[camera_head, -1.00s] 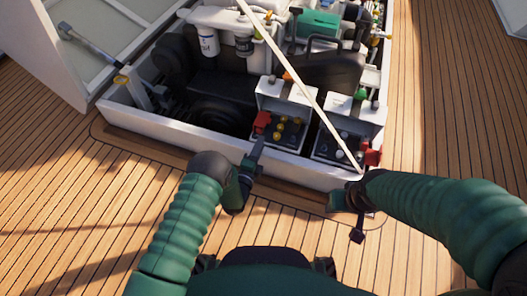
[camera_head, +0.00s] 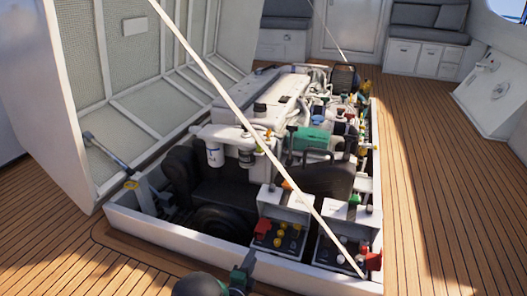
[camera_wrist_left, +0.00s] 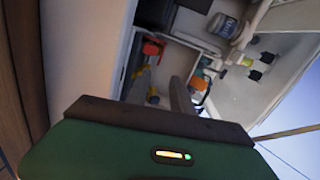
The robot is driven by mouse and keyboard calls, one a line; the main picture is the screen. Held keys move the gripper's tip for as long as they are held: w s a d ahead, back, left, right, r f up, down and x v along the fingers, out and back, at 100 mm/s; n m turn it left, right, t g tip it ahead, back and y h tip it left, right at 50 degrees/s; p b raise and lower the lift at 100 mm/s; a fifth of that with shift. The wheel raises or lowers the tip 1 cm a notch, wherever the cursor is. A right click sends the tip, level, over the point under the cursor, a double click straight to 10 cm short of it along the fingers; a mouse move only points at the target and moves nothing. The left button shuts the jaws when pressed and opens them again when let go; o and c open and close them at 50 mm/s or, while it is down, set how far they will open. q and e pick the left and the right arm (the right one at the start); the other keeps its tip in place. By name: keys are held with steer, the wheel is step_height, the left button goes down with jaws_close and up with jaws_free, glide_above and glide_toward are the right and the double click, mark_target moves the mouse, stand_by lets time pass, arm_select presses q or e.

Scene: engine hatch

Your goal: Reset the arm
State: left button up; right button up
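My left gripper (camera_head: 246,264) shows at the bottom edge of the head view, in front of the hatch's near white wall. It looks like one narrow dark shape, and I see nothing held. In the left wrist view a single dark finger-like bar (camera_wrist_left: 182,100) stands past the green wrist housing (camera_wrist_left: 160,152). The gap between the fingers does not show. My right arm and gripper are outside both current views.
The open engine hatch (camera_head: 150,232) holds the engine (camera_head: 270,110) and two batteries with red terminals (camera_head: 263,228). The raised lid (camera_head: 60,100) stands at left. A pale pole (camera_head: 235,105) crosses the hatch diagonally. Wooden deck (camera_head: 440,200) is clear at right.

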arm_select(q)
steer(key=s+a+r+n+g+y+p, duration=0.25)
steer(key=a+r+n+p, duration=0.2)
steer(key=r, duration=0.45)
steer(key=s+a+r+n+g+y+p, duration=0.1)
steer(key=s+a+r+n+g+p, duration=0.15)
steer(key=r+n, duration=0.45)
steer(key=s+a+r+n+g+y+p, duration=0.1)
steer(key=s+a+r+n+g+p, duration=0.15)
steer(key=s+r, duration=0.5)
steer(key=s+a+r+n+g+p, duration=0.2)
steer(key=s+r+n+g+p, duration=0.15)
steer(key=s, duration=0.75)
steer(key=s+a+r+n+g+y+p, duration=0.1)
steer(key=s+a+r+n+g+p, duration=0.2)
steer(key=s+r, duration=0.5)
step_height(320, 180, up, 33)
steer(key=p, duration=3.7)
steer(key=shift+s+r+t, duration=0.2)
steer(key=shift+s+t, duration=0.1)
steer(key=shift+s, duration=0.05)
steer(key=shift+d+h, duration=0.1)
steer(key=shift+h, duration=0.15)
